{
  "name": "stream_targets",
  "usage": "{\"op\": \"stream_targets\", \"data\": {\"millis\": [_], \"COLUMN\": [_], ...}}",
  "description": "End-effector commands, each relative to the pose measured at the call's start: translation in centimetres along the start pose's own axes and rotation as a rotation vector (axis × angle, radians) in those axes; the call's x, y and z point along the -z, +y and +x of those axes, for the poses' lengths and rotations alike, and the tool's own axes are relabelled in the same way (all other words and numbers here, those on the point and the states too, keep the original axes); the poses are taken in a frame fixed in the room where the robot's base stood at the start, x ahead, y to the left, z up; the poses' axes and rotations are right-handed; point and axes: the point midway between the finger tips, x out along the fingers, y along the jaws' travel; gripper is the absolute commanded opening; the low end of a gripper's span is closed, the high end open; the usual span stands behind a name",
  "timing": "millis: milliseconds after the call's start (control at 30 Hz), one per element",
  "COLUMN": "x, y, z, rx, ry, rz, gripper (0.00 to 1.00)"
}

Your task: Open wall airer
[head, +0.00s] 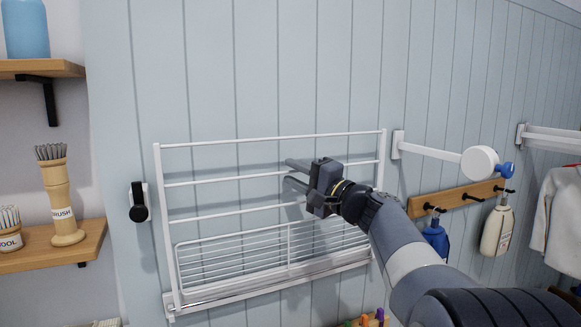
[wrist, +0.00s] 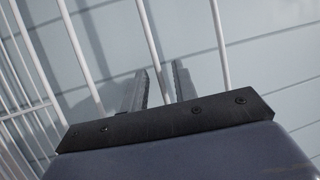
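The white wall airer (head: 160,215) is mounted on the panelled wall, its frame upright and seemingly close to the wall, with several horizontal rails and a finer wire rack at its lower part. My gripper (head: 292,173) is in front of the airer's upper right half. Its two fingers are apart, one above and one below the second rail from the top. In the wrist view a white rail (wrist: 147,28) runs between the fingers of my gripper (wrist: 161,78), with gaps visible beside it. Part of the airer's right side is hidden behind my arm.
A black hook (head: 138,203) is on the wall left of the airer. Wooden shelves (head: 60,250) with brushes stand farther left. A white wall arm with a round end (head: 480,163) and a peg rail (head: 457,197) with hanging bottles are to the right.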

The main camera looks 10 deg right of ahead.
Motion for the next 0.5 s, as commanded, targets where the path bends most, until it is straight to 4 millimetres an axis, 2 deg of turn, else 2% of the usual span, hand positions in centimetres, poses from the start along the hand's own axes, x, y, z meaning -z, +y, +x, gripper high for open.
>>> {"op": "stream_targets", "data": {"millis": [167, 433, 500], "x": [-0.02, -0.02, -0.03], "y": [-0.04, 0.03, 0.04], "z": [1.42, 1.56, 1.55], "rx": [0.000, 0.000, 0.000], "ry": [0.000, 0.000, 0.000], "rz": [0.001, 0.001, 0.001], "gripper": [0.27, 0.27, 0.23]}}
